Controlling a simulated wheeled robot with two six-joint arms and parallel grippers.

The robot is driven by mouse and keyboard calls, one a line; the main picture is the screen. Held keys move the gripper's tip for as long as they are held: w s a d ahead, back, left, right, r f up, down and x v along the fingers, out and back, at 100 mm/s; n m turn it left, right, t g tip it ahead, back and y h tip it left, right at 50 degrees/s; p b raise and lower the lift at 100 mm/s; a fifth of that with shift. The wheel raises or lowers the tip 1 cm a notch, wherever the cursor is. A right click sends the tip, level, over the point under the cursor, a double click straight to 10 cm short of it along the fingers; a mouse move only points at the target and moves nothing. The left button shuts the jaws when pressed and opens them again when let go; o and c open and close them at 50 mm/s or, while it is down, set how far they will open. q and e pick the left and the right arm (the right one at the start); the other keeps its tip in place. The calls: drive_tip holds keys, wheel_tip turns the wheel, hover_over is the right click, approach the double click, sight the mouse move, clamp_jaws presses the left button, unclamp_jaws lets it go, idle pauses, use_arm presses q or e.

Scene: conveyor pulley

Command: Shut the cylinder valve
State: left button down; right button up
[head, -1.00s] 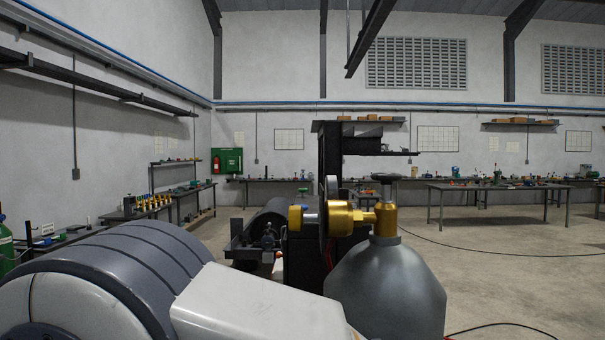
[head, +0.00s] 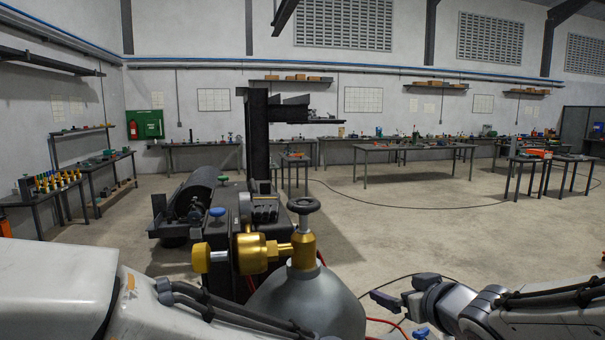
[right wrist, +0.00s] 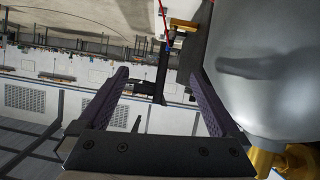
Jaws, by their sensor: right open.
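The grey gas cylinder (head: 312,300) stands upright in front of me, its lower part out of the head view. Its brass valve (head: 303,247) carries a round black handwheel (head: 304,205) on top. A brass regulator (head: 252,252) with gauges sticks out to the left of the valve. My right gripper (head: 398,312) is open and empty, to the right of the cylinder and lower than the handwheel. In the right wrist view the open jaws (right wrist: 160,78) have the cylinder's grey wall (right wrist: 265,75) close beside them, with brass at the lower right. My left gripper is not in view.
A dark machine with a roller (head: 193,190) and a tall black post (head: 258,135) stands behind the cylinder. Red hose and black cable trail near the cylinder. A long workbench (head: 415,150) stands farther back. The floor (head: 400,220) right of the cylinder is mostly open.

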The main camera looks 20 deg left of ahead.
drive_tip(key=w+a+r+n+y+p, duration=0.1)
drive_tip(key=w+r+y+p, duration=0.1)
drive_tip(key=r, duration=0.3)
drive_tip(key=w+a+r+n+y+p, duration=0.1)
drive_tip(key=a+r+y, duration=0.1)
drive_tip(key=r, duration=0.3)
drive_tip(key=n+g+y+p, duration=0.3)
drive_tip(key=n+g+y, duration=0.4)
drive_tip(key=n+g, duration=0.3)
approach(289, 199)
drive_tip(key=m+g, duration=0.1)
drive_tip(key=a+p, duration=0.1)
drive_tip(key=a, duration=0.2)
drive_tip(key=a+p, duration=0.1)
drive_tip(key=a, duration=0.2)
drive_tip(key=a+p, duration=0.1)
drive_tip(key=a, duration=0.3)
drive_tip(key=shift+w+f+p, duration=0.35)
drive_tip(key=shift+p, duration=0.05)
drive_tip(key=shift+a+f, duration=0.1)
drive_tip(key=shift+a, duration=0.5)
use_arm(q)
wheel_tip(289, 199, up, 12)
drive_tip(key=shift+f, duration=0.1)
use_arm(e)
drive_tip(key=c, duration=1.4)
